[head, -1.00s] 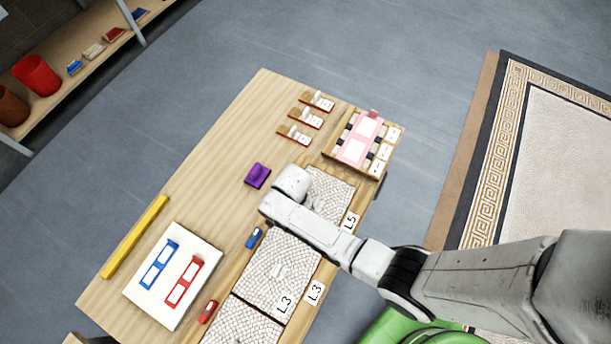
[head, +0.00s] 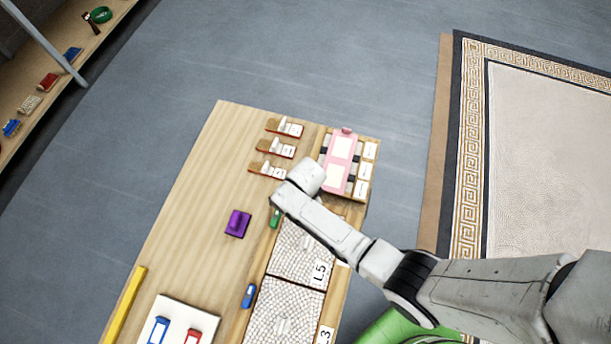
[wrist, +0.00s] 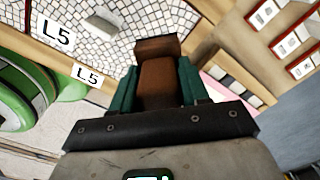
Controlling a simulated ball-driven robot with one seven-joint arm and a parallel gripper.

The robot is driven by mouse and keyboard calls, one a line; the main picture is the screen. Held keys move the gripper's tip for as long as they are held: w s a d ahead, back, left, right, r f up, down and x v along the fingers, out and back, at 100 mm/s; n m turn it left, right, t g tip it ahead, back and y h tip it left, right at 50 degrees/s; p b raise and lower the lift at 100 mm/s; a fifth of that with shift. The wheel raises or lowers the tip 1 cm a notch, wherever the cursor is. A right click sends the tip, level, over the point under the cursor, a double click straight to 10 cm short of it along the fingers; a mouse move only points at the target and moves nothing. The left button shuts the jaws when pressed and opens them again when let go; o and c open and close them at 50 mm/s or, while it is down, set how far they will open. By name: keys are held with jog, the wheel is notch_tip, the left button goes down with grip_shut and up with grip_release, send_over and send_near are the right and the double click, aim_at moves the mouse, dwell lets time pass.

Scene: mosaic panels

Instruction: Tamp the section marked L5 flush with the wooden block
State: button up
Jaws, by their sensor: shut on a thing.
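The mosaic section marked L5 (head: 287,257) lies on the table, with white tiles and a small pale raised piece on it. It also shows at the upper left of the wrist view (wrist: 140,20), with its L5 label (wrist: 56,35). My gripper (wrist: 158,72) is shut on the brown wooden block (wrist: 160,85), which sits between its teal fingers. The block appears beside the far end of the L5 section; its height above the table is unclear. In the head view my arm hides the gripper, the block and part of the section.
A tray with a pink piece (head: 340,150) stands beyond my wrist at the table's far right corner. Several small red-edged holders (head: 275,147) lie left of it. A purple block (head: 237,223), a green piece (head: 275,218) and a blue piece (head: 249,296) lie left of the panels.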

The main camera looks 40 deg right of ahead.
jog(key=shift+f+b, duration=2.6)
jog(key=shift+f, duration=0.3)
jog(key=shift+f+b, duration=0.55)
jog(key=shift+f, duration=0.2)
jog(key=shift+r, duration=0.1)
jog(key=shift+r+p, duration=3.4)
jog(key=shift+r, duration=0.1)
jog(key=shift+w, duration=0.1)
